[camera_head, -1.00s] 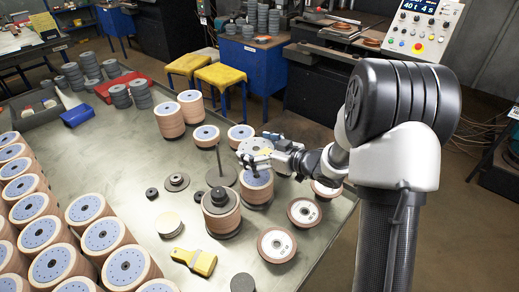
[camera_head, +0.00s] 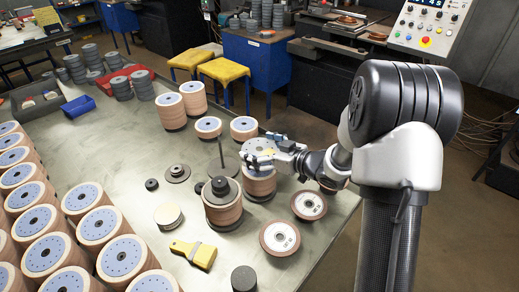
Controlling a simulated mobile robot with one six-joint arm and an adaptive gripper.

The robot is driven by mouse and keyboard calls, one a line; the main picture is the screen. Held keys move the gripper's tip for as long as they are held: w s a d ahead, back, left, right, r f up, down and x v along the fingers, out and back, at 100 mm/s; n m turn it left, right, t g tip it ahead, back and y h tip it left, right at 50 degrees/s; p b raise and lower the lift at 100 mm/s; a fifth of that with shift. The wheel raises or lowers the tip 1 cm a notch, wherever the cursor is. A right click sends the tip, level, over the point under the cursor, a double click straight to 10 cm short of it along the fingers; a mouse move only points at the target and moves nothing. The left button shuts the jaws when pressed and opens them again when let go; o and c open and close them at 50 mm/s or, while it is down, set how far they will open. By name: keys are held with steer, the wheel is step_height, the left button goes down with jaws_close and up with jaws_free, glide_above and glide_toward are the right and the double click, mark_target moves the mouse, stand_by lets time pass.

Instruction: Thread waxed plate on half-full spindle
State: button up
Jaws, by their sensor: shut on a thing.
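My gripper (camera_head: 264,157) is shut on a pale, greyish disc (camera_head: 257,145), which I take to be the waxed plate. It holds the disc roughly flat just above a short tan stack (camera_head: 260,187) on a dark base, which looks like the half-full spindle. The gripper hides most of that stack's top. I cannot see a rod there or tell whether the disc is around one. A bare spindle with a thin upright rod (camera_head: 221,150) stands just left. A taller stack (camera_head: 223,212) with a dark piece on top stands in front left.
Two loose discs (camera_head: 280,238) (camera_head: 309,205) lie right of the stacks. A yellow brush (camera_head: 193,253) and a dark cylinder (camera_head: 244,279) lie in front. Many tan stacks (camera_head: 55,258) fill the table's left side. Blue-topped stacks (camera_head: 171,110) stand behind.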

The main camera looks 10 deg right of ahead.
steer(key=shift+f+b, duration=1.1)
steer(key=shift+f, duration=0.6)
steer(key=shift+f+b, duration=0.45)
steer(key=shift+f, duration=0.25)
steer(key=o, duration=0.9)
steer(key=shift+c, duration=0.2)
steer(key=v, duration=1.2)
